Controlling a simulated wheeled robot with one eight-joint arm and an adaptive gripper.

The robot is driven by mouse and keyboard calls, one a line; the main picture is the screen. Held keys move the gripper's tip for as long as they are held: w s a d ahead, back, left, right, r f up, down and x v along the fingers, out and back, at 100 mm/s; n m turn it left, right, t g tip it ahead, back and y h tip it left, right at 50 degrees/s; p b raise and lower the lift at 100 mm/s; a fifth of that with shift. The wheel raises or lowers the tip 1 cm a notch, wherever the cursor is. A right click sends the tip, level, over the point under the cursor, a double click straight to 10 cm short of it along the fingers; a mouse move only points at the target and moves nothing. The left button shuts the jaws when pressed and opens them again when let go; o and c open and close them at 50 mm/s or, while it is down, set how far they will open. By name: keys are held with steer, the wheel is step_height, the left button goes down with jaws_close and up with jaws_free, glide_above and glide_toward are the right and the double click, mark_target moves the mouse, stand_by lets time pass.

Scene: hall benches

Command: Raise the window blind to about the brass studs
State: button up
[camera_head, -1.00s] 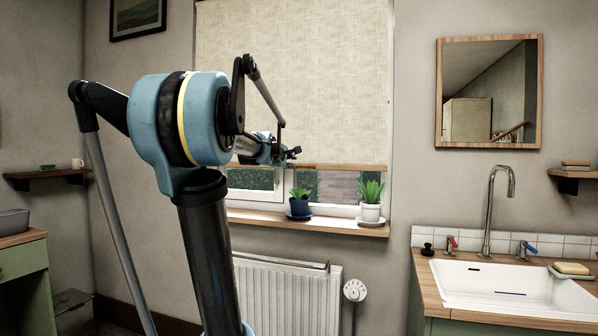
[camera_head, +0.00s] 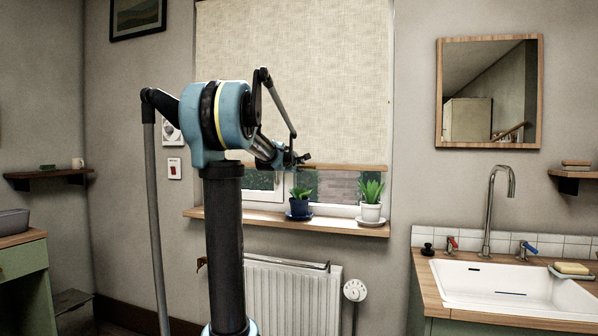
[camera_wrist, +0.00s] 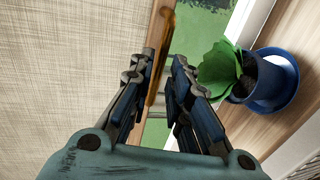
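The cream woven blind (camera_head: 320,80) hangs down over most of the window. Its wooden bottom bar (camera_head: 350,167) is above the sill, with a strip of glass showing below. My gripper (camera_head: 304,158) is in front of the blind close to the bar. In the wrist view my gripper (camera_wrist: 165,62) has its fingers apart, and the bar (camera_wrist: 165,30) runs behind or beside the left finger. I cannot tell whether they touch. A tiny spot (camera_head: 389,101) is on the window's right side; I cannot tell whether it is a brass stud.
A plant in a blue pot (camera_head: 299,206) and one in a white pot (camera_head: 371,208) stand on the wooden sill (camera_head: 330,224). The blue pot (camera_wrist: 270,75) is close to the right finger in the wrist view. A radiator (camera_head: 290,295) is below; a sink (camera_head: 510,285) is at right.

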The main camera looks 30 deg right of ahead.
steer(key=shift+x, duration=2.15)
jaws_close()
